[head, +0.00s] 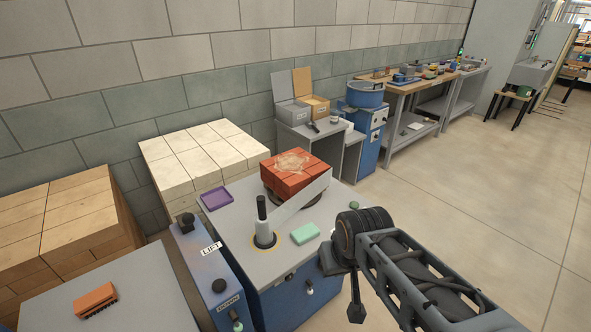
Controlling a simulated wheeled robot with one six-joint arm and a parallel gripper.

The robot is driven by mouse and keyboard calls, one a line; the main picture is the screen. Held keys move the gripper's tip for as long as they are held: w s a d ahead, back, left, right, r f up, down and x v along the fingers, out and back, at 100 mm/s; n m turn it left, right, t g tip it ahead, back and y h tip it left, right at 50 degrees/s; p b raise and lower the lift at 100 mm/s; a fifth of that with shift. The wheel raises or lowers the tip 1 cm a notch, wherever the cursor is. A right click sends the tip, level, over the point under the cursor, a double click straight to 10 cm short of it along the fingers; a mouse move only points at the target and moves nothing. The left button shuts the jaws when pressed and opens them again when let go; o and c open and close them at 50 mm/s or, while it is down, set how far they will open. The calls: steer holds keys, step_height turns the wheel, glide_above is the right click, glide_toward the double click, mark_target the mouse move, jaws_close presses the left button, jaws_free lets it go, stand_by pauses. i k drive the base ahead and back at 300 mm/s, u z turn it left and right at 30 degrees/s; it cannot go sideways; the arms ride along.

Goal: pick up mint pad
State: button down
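The mint pad (305,233) is a small pale green block. It lies flat on the grey top of the blue workstation (237,222), near its front edge and right of a black-handled lever. My arm reaches in from the lower right, and what looks like my gripper (332,258) is at its end, a little right of and nearer than the pad. They look apart. The fingers cannot be made out clearly, so I cannot tell whether they are open or shut.
Red bricks (291,177) sit on a turntable behind a pale bar. The lever (263,222) stands left of the pad. A purple tray (215,199) lies at the back left. An orange brush (95,299) lies on a nearer grey surface. Open floor (470,180) extends right.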

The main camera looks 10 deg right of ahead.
mark_target(303, 235)
steer(key=z, duration=0.95)
steer(key=i, duration=0.55)
steer(key=u, duration=2.6)
